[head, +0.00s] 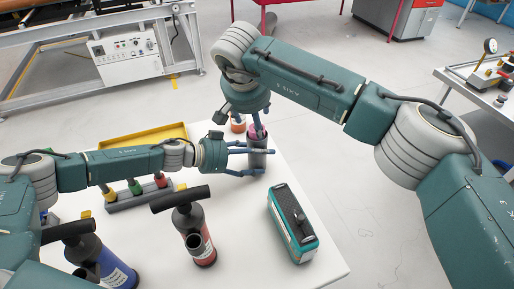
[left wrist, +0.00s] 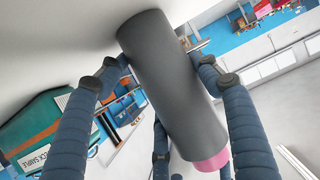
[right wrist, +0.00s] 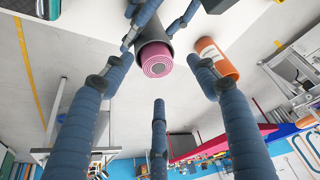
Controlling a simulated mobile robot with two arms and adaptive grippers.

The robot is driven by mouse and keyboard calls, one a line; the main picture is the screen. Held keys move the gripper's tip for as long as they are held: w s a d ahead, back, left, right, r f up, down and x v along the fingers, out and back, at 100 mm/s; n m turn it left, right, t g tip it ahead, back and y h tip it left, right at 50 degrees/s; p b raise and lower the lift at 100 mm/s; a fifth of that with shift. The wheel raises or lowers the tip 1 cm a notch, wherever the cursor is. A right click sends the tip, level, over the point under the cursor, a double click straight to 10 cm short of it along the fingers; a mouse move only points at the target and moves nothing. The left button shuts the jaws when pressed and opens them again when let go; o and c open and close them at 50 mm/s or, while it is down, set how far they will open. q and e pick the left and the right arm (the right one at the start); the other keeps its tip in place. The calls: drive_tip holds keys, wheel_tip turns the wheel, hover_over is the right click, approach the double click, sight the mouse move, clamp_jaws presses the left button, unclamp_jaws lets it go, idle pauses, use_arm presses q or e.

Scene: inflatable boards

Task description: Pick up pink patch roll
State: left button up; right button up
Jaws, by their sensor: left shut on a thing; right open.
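The pink patch roll (right wrist: 157,60) shows its spiral end sticking out of a dark grey cylinder (head: 257,158) on the white table. The left wrist view shows the grey cylinder (left wrist: 165,80) between my left fingers, with the pink roll (left wrist: 212,161) at its far end. My left gripper (head: 247,162) is shut on the grey cylinder from the side. My right gripper (head: 258,125) points down from above, open, with its fingers close to the pink end. In the right wrist view the pink end lies between the spread fingers, toward the top; contact is not clear.
An orange roll (right wrist: 216,60) stands close beside the pink one. A teal case (head: 292,225) and a red bottle pump (head: 194,230) stand nearer on the table (head: 240,255). A blue bottle (head: 112,265), a grey rack (head: 135,201) and a yellow tray (head: 150,137) are at left.

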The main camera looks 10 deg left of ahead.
drive_tip(key=x, duration=0.3)
drive_tip(key=shift+d+f, duration=0.15)
drive_tip(key=shift+f, duration=0.1)
drive_tip(key=shift+c, duration=0.3)
use_arm(q)
drive_tip(key=shift+d, duration=0.1)
use_arm(e)
drive_tip(key=c, duration=1.4)
drive_tip(key=shift+o, duration=0.2)
drive_tip(key=shift+r, duration=0.1)
wheel_tip(320, 180, up, 10)
